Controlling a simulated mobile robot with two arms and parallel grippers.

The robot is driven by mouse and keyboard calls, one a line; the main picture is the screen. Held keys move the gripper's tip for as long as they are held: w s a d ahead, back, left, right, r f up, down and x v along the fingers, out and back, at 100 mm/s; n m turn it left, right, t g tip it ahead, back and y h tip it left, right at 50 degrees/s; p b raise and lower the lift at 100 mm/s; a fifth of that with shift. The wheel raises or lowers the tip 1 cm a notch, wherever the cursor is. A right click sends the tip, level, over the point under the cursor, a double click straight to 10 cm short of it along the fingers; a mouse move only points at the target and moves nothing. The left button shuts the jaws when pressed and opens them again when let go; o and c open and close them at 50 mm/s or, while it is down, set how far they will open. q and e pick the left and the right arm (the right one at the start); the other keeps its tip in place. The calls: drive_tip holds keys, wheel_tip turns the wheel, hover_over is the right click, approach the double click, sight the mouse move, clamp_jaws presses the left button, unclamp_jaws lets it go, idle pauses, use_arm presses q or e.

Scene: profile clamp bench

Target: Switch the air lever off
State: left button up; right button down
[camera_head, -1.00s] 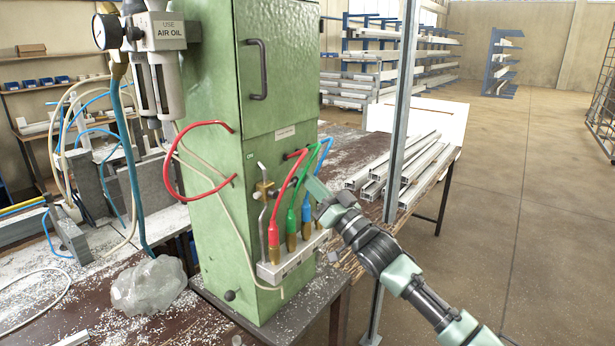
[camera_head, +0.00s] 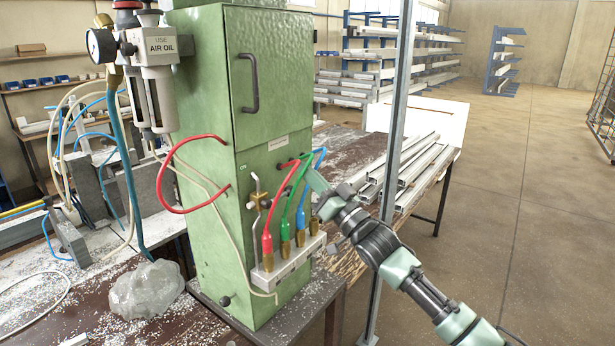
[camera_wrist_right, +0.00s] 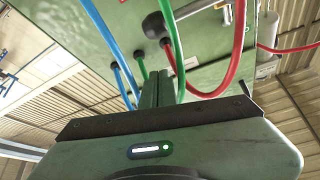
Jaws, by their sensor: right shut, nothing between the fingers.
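My right gripper (camera_head: 314,177) is beside the upper part of the hoses, right of the valve. Its fingers are shut and empty, and in the right wrist view (camera_wrist_right: 158,90) they point at the cabinet among the hoses. My left gripper is not in view.
The red hose (camera_head: 268,215), green hose (camera_head: 286,215) and blue hose (camera_head: 302,195) rise from a fitting block (camera_head: 290,262) close to the gripper. A metal post (camera_head: 392,150) stands right of the cabinet. Aluminium profiles (camera_head: 415,165) lie on the table behind my arm.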

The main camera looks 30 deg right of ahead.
drive_tip(key=b+v, duration=0.4)
drive_tip(key=v, duration=0.6)
drive_tip(key=shift+a, duration=0.15)
drive_tip(key=shift+a, duration=0.1)
drive_tip(key=shift+s+f, duration=0.1)
